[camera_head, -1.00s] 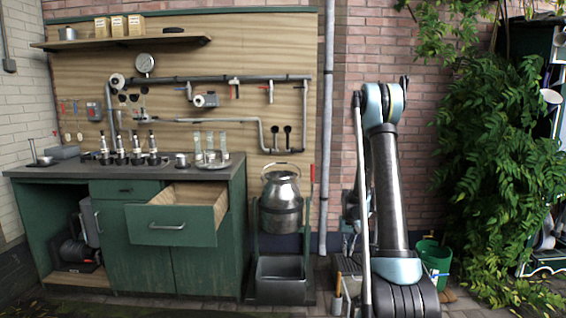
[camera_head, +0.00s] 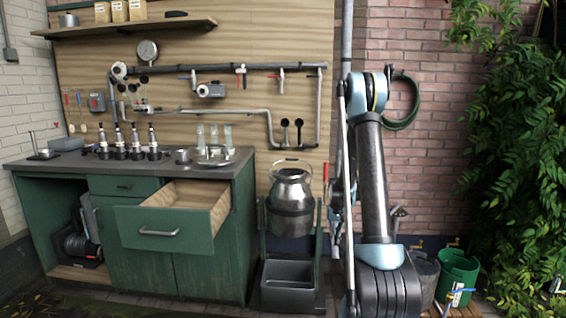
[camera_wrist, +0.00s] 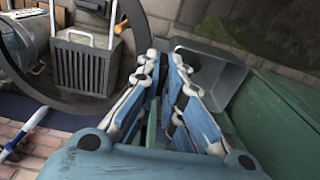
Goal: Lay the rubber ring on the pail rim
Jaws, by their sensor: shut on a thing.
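A dark rubber ring (camera_wrist: 72,108) shows as a wide arc on the left of the wrist view and runs behind a fingertip. My gripper (camera_wrist: 167,58) is shut on its edge; the exact contact is partly hidden by the fingers. In the head view my arm hides the gripper and ring. A shiny metal pail (camera_head: 291,200) with a raised bail handle stands upright in a green frame left of my arm. Its rim looks bare, and the gripper is apart from it.
A grey trough (camera_head: 288,285) sits below the metal pail; an open drawer (camera_head: 175,220) juts out to its left. A galvanised bucket (camera_head: 423,277) and a green bucket (camera_head: 458,274) stand right of my arm. A hose loop (camera_head: 412,112) hangs on the brick wall.

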